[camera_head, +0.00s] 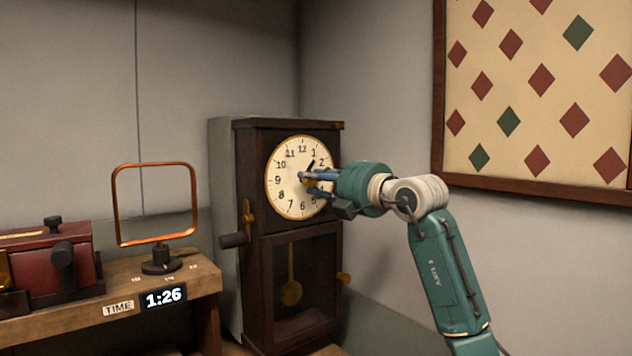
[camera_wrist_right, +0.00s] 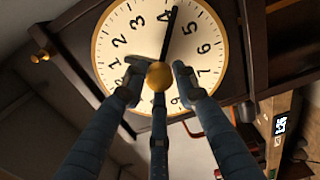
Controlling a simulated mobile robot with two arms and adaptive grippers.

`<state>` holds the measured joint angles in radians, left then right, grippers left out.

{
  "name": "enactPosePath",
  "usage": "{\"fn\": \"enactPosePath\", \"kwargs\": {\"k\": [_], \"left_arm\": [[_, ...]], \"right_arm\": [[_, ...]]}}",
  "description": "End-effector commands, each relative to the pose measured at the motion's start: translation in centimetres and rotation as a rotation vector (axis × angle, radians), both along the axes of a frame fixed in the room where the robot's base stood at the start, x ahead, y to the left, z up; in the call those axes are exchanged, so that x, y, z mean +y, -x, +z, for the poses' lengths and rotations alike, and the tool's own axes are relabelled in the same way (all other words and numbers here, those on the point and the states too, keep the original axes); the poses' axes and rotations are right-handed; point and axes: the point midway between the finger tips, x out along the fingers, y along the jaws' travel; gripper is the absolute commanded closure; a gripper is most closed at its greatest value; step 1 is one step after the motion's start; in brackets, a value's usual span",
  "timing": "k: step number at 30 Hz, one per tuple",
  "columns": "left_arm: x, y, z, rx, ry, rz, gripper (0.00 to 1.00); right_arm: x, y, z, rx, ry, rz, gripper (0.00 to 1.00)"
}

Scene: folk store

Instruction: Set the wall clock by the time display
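The wall clock (camera_head: 274,196) has a cream dial with black numerals in a dark wooden case. The time display (camera_head: 163,297) reads 1:26. My right gripper (camera_head: 308,180) is at the dial's centre. In the wrist view, my right gripper's fingers (camera_wrist_right: 158,82) stand spread around a gold knob (camera_wrist_right: 158,75) at the dial's centre, with gaps at its sides. I cannot tell whether the lower finger touches it. The long black hand (camera_wrist_right: 170,33) points between 4 and 5. In the head view a short dark hand (camera_head: 310,165) points near 1. My left gripper is out of view.
A wooden counter (camera_head: 60,325) at left holds a copper-framed stand (camera_head: 116,205) and a red box (camera_head: 60,268). A side crank (camera_head: 233,240) sticks out left of the clock. A pendulum (camera_head: 291,291) hangs below. A diamond-pattern board (camera_head: 540,130) is on the right wall.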

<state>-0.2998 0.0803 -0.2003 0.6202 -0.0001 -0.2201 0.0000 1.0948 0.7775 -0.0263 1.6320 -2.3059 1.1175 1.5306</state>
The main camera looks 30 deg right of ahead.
Motion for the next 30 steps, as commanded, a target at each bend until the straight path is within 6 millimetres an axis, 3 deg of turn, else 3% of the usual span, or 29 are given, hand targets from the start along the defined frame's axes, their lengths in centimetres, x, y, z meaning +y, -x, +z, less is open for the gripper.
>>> {"fn": "enactPosePath", "kwargs": {"k": [3,17,25,30], "left_arm": [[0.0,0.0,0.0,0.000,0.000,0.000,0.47],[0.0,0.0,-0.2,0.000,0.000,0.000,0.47],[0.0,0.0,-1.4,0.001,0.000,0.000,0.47],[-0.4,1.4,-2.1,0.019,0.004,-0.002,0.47]], "right_arm": [[0.0,0.0,0.0,0.001,0.001,0.000,0.52],[-0.1,0.3,0.0,-0.001,0.003,-0.001,0.52],[-0.3,2.4,-0.1,-0.002,0.004,-0.001,0.52],[-0.3,3.7,-0.1,-0.002,0.004,-0.001,0.52]]}}
